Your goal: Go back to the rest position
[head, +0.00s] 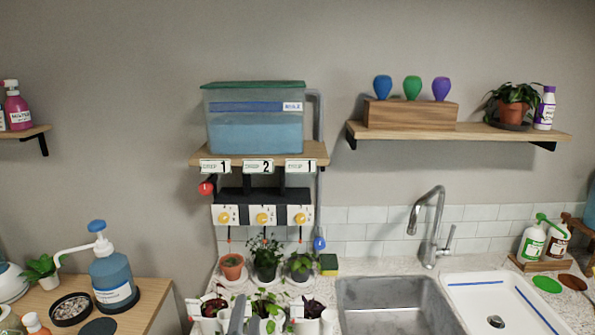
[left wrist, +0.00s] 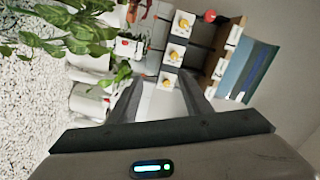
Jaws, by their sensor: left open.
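My left gripper (head: 238,318) shows only in part at the bottom edge of the head view, among the white potted plants in front of the counter. In the left wrist view its two fingers (left wrist: 161,97) stand apart with nothing between them. Beyond them are the dosing unit with yellow knobs (left wrist: 176,54) and leafy plants (left wrist: 85,35). In the head view the same dosing unit (head: 262,215) hangs on the wall under the water tank (head: 255,125). My right gripper does not show.
A steel sink (head: 390,305) with a tap (head: 430,225) lies right of the plants, beside a white tray (head: 500,290). A wooden table (head: 150,290) with a blue pump bottle (head: 113,275) stands left. Small pots (head: 232,266) and a sponge (head: 328,264) line the counter's back.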

